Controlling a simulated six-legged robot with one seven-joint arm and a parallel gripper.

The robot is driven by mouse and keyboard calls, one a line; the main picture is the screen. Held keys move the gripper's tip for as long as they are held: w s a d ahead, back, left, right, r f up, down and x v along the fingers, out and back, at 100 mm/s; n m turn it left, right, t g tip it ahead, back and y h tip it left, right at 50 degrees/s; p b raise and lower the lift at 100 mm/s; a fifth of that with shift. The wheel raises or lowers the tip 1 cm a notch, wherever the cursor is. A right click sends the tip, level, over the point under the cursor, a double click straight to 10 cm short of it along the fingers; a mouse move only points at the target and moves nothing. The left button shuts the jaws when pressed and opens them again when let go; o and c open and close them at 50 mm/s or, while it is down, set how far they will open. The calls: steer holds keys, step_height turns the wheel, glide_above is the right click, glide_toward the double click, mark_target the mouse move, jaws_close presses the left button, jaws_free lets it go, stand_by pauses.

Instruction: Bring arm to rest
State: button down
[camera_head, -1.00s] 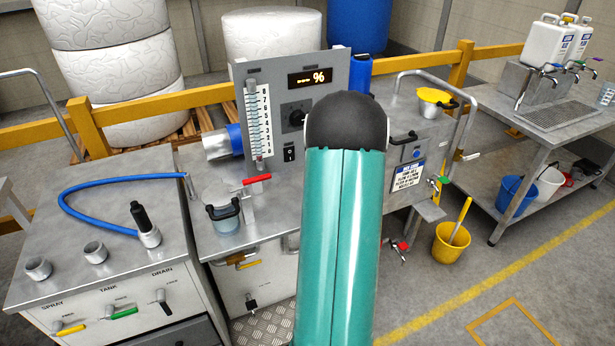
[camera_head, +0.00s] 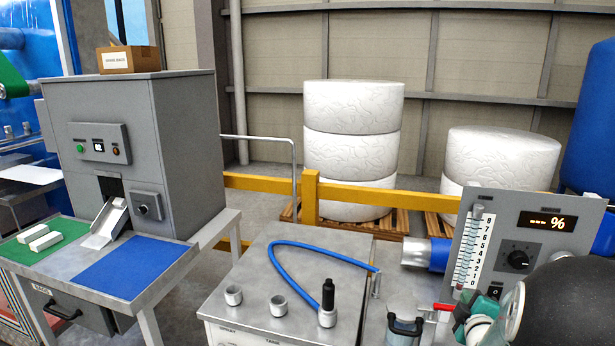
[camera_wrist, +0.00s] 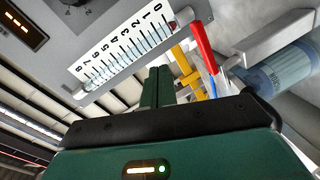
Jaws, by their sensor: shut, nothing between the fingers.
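My gripper (camera_wrist: 158,88) shows in the wrist view as two dark green fingers pressed together, with nothing between them. Beyond the fingertips are a white numbered scale (camera_wrist: 125,45) on a grey panel, a red lever (camera_wrist: 203,48) and a clear bluish vessel (camera_wrist: 285,70). In the head view my arm fills the lower right corner, with a black rounded joint and a teal and white part. It stands in front of the grey panel (camera_head: 487,207) with the numbered scale and percent display. The fingers cannot be made out in the head view.
A metal bench (camera_head: 255,290) with a blue hose (camera_head: 290,275) and a black-handled nozzle (camera_head: 327,305) stands front centre. A grey machine (camera_head: 135,150) on a table is at left. A yellow rail (camera_head: 345,195) and white wrapped rolls (camera_head: 352,150) are behind.

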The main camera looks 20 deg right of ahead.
steer(key=a+r+m+g+y, duration=0.2)
steer(key=a+r, duration=0.1)
steer(key=a, duration=0.6)
steer(key=a+r+m+g+y, duration=0.1)
steer(key=a+r+m, duration=0.2)
steer(key=a, duration=0.6)
steer(key=s+a+r+m+g+y, duration=0.2)
steer(key=s+a+m+g+y, duration=0.1)
steer(key=s+a, duration=1.3)
steer(key=a+g+y, duration=0.1)
steer(key=a+g, duration=0.1)
steer(key=shift+a+y, duration=0.3)
steer(key=shift+a, duration=0.05)
steer(key=shift+d+r+m, duration=0.1)
steer(key=shift+m, duration=0.2)
